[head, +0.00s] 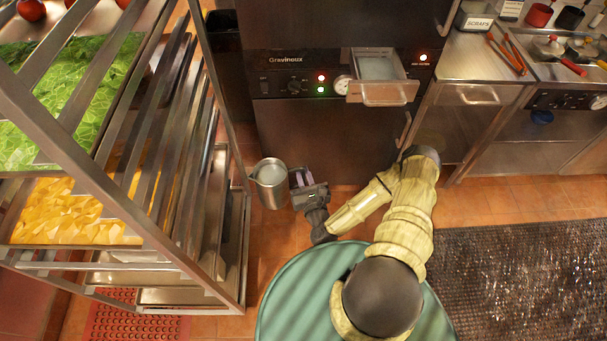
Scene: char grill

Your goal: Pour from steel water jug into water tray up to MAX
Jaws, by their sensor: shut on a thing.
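The steel water jug (269,184) is held upright in front of the oven, left of centre in the head view. Pale liquid shows inside its mouth. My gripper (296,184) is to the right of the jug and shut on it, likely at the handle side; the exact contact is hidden. The water tray (385,95) is pulled out of the oven front like a small drawer, up and to the right of the jug. Its inside looks pale, and no MAX mark can be made out. The jug and tray are well apart.
A steel rack (232,245) with trays of lettuce and yellow food stands close left of the jug. The Gravinoux oven (290,130) is behind. A counter (462,60) with tongs and a scraps bin is at right. A dark mat (510,275) covers the right floor.

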